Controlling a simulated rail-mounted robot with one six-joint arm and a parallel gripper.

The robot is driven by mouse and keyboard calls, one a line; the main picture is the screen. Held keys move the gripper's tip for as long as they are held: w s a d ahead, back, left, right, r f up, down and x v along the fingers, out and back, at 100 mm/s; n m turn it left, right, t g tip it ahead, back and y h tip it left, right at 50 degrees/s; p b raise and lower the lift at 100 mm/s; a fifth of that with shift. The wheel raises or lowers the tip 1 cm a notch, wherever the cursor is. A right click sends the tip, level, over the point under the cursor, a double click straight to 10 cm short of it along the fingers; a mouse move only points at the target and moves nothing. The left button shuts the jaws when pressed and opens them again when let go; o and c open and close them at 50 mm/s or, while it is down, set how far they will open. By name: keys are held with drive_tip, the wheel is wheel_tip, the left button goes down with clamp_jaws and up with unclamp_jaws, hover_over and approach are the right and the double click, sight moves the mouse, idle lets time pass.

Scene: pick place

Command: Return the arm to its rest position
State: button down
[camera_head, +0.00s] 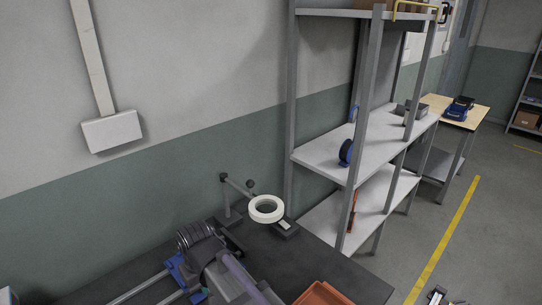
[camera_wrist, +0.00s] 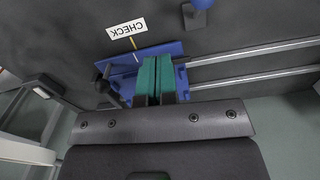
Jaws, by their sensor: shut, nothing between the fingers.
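In the wrist view, my gripper (camera_wrist: 159,60) shows its two teal fingers side by side, pressed together with nothing between them. The dark gripper body fills the lower middle of that view. Behind the fingertips lies a blue plate (camera_wrist: 118,75) on a dark surface. I cannot tell whether the fingers touch it. In the head view I cannot make out the gripper clearly.
A dark bench (camera_head: 345,272) carries a white ring lamp (camera_head: 266,209), an orange bin (camera_head: 322,295) and a ribbed dark coil (camera_head: 196,234). A grey shelf rack (camera_head: 325,158) stands behind it. The wrist view shows metal rails (camera_wrist: 250,52) and a CHECK label (camera_wrist: 126,28).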

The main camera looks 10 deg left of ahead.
drive_tip(key=w+d+m, duration=0.3)
drive_tip(key=d+m, duration=0.6)
drive_tip(key=d, duration=3)
drive_tip(key=shift+w+d, duration=0.2)
